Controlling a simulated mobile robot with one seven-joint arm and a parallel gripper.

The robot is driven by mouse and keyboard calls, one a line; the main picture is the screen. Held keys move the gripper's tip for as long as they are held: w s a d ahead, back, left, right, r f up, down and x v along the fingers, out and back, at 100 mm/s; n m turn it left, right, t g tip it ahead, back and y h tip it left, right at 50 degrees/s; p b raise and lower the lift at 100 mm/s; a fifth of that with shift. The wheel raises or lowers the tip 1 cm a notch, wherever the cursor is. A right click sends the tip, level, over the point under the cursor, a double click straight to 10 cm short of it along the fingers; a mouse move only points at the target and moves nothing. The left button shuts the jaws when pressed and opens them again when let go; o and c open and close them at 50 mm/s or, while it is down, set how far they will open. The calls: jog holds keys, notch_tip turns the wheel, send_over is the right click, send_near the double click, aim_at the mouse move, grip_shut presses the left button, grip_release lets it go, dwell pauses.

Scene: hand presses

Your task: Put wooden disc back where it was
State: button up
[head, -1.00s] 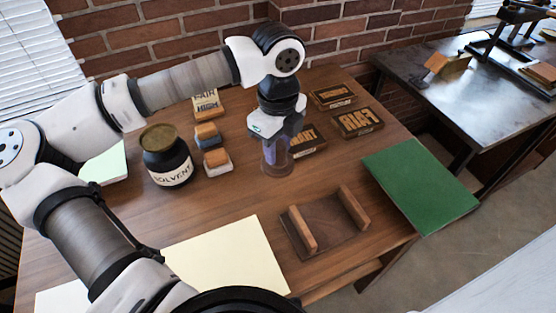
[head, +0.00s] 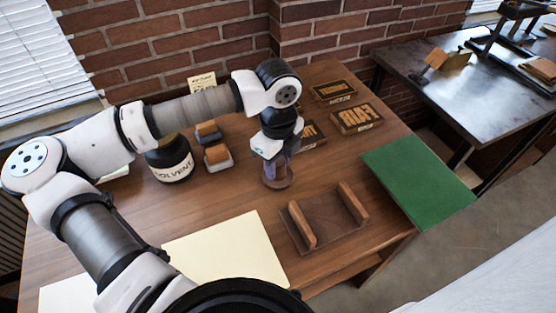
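The wooden disc (head: 270,183) is a small, round, dark brown piece low on the wooden table, directly below my gripper. My gripper (head: 279,171) points down over it, with its bluish-purple finger area reaching the disc. The fingers cover the disc's middle, and they are too small and blurred to show whether they grip it. I cannot tell whether the disc rests on the table or is slightly above it.
A brown tray with two upright wooden rails (head: 328,228) stands front right of my gripper. Lettered wood blocks (head: 357,119) lie behind it. Two block-handled brushes (head: 217,156) and a solvent jar (head: 172,165) stand left. A green board (head: 418,185) and cream sheet (head: 228,250) lie nearby.

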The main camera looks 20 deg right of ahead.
jog(key=o, duration=0.3)
jog(key=shift+o, duration=0.2)
jog(key=shift+r, duration=0.1)
jog(key=shift+r+p, duration=0.2)
jog(key=shift+p, duration=0.15)
notch_tip(320, 180, up, 12)
jog(key=b, duration=0.2)
jog(key=shift+f, duration=0.1)
